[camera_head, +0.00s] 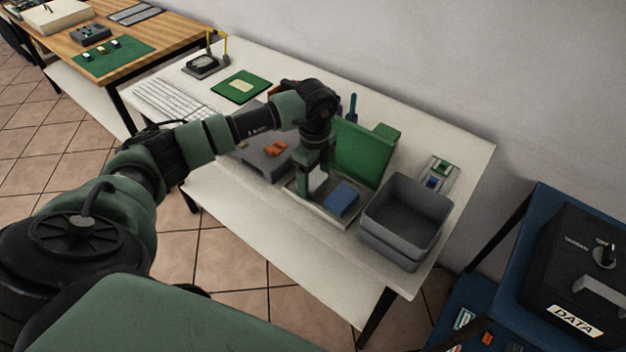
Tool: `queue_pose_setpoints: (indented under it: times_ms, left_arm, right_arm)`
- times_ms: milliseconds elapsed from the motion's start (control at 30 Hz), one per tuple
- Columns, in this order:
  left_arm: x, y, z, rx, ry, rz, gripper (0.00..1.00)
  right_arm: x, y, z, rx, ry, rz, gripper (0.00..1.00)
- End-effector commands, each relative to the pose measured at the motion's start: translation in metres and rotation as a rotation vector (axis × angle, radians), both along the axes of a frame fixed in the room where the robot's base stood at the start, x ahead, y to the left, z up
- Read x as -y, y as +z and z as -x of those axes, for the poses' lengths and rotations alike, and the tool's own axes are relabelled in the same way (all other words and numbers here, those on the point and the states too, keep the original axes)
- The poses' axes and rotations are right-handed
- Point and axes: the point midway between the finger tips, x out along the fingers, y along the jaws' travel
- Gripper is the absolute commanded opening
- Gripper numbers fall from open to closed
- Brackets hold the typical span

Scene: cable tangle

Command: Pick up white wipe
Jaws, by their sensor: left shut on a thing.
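The white wipe (318,180) shows as a small white patch at the fingers of my left gripper (314,182). The gripper points down and is shut on it, just above or in a shallow light tray (322,213); I cannot tell whether the wipe still touches the tray. The gripper hides part of the wipe and the tray's left part. A blue block (342,199) lies in the tray, right of the gripper. My right gripper is not in view.
A grey bin (405,215) stands right of the tray on the white table (455,155). A green panel (362,150) stands behind the tray. A blue cart (522,248) is at right.

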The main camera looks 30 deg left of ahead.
Motion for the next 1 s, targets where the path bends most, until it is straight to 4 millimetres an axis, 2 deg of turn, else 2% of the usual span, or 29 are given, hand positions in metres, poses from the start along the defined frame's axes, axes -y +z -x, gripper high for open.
queue_pose_setpoints:
  times_ms: [167, 367, 467, 800, 933, 1000]
  left_arm:
    - [0.000, 0.005, -0.001, 0.002, 0.000, 0.000, 0.32]
    - [0.000, 0.027, -0.001, 0.004, -0.001, 0.000, 0.32]
    - [0.000, 0.049, -0.002, 0.006, -0.001, 0.001, 0.32]
    - [0.000, 0.148, -0.001, 0.007, -0.001, 0.000, 0.32]
    - [0.000, 0.176, -0.001, 0.005, -0.002, 0.001, 0.32]
    - [-0.001, 0.188, -0.001, 0.003, 0.000, -0.002, 0.32]
  right_arm:
    - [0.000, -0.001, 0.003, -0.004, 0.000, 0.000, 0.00]
    - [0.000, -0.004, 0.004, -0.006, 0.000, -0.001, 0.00]
    - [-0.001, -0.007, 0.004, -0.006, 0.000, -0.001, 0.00]
    - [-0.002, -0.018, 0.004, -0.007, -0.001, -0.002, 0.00]
    - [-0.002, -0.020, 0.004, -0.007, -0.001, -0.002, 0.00]
    - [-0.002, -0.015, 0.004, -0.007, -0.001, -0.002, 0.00]
